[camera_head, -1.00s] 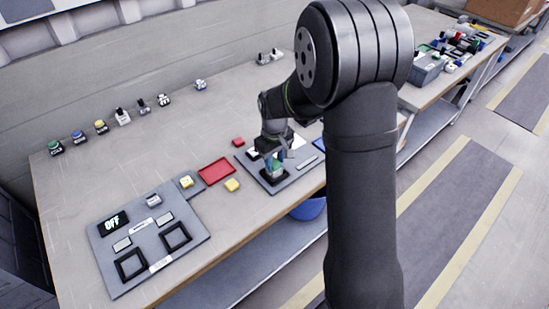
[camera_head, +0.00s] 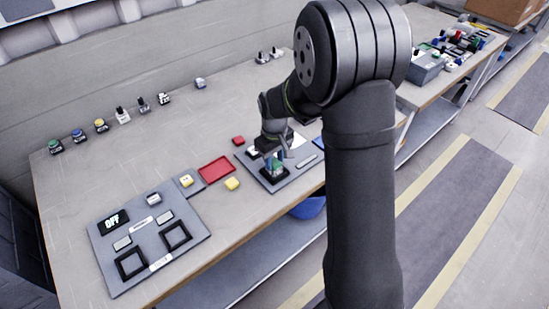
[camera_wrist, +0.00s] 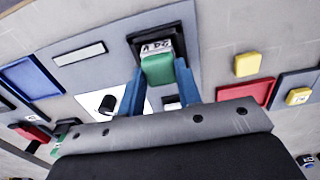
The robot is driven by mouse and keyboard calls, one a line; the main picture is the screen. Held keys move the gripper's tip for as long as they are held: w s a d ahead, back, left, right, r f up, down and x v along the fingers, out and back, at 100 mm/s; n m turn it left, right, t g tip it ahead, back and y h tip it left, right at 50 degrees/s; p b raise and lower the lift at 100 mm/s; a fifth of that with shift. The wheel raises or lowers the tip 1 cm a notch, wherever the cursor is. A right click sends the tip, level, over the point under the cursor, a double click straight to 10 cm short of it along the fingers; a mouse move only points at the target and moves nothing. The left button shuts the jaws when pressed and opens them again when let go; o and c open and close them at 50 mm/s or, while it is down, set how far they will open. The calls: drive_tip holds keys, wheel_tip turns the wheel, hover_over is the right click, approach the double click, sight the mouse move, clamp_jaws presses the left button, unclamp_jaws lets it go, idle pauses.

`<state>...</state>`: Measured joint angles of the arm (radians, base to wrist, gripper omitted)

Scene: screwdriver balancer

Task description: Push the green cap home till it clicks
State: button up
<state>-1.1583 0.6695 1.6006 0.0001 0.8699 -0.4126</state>
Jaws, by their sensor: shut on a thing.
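The green cap (camera_wrist: 158,69) is between the two blue fingers of my gripper (camera_wrist: 160,88) in the wrist view, and the gripper is shut on it. Just beyond the cap is a block with a white lettered face (camera_wrist: 157,46), inside a black square frame (camera_wrist: 186,38) on a grey plate. In the head view, my gripper (camera_head: 274,160) is low over that plate (camera_head: 294,180), with the green cap (camera_head: 277,171) just visible at its tips. I cannot tell how far the cap is seated.
A red tray (camera_head: 216,170), a yellow block (camera_head: 232,184) and a red block (camera_head: 238,141) lie close by. Several small switches line the back of the bench.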

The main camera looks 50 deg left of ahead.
drive_tip(key=shift+f, duration=0.15)
drive_tip(key=o, duration=1.2)
wheel_tip(320, 180, up, 18)
drive_tip(key=shift+f, duration=0.25)
wheel_tip(320, 180, down, 17)
drive_tip(key=shift+f, duration=0.15)
idle(0.7)
